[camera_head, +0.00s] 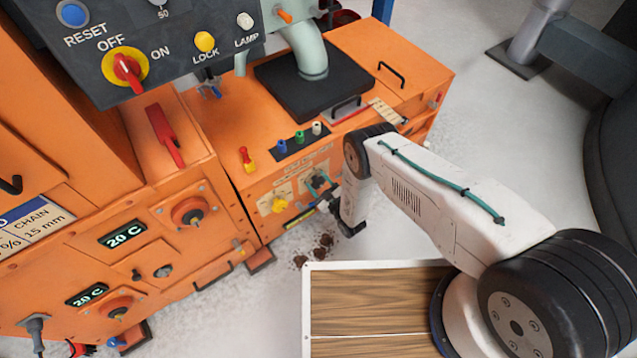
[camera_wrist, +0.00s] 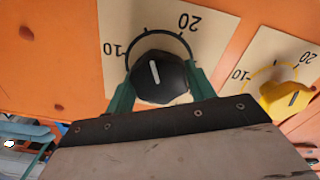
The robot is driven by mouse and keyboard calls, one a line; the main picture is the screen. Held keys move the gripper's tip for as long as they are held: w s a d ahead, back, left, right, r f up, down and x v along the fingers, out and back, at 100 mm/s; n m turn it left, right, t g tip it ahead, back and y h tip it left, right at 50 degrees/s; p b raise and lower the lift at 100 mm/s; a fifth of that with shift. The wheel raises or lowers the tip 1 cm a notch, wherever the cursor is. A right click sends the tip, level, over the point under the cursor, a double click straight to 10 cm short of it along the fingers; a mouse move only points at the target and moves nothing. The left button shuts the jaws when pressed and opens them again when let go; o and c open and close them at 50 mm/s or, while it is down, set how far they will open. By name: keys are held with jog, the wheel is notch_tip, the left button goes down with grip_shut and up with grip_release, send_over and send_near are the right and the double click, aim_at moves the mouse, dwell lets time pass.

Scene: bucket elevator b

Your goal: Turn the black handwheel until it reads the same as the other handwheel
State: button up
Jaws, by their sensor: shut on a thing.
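The black handwheel (camera_wrist: 172,76) is on a pale scale plate on the orange machine front. The green fingers of my gripper (camera_wrist: 161,74) lie on either side of it, shut on it. Its white mark points nearly straight up in the wrist view, leaning slightly left, between the printed 10 and 20. The yellow handwheel (camera_wrist: 280,103) sits on a similar plate to the right; its dark mark leans up and right. In the head view, the yellow handwheel (camera_head: 280,204) is left of the black handwheel (camera_head: 318,182), which my gripper partly covers. Scale readings are too small there.
A red-and-yellow lever (camera_head: 247,160) and blue, green and white buttons (camera_head: 299,137) stand on the ledge above the handwheels. Orange cabinets (camera_head: 150,235) with two displays fill the left. Dark clumps (camera_head: 318,250) lie on the pale floor. Open floor lies to the right.

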jog(key=shift+n, duration=0.5)
jog(key=o, duration=1)
jog(key=shift+c, duration=0.2)
jog(key=v, duration=0.7)
jog(key=shift+s+d, duration=0.25)
jog(key=shift+s, duration=0.1)
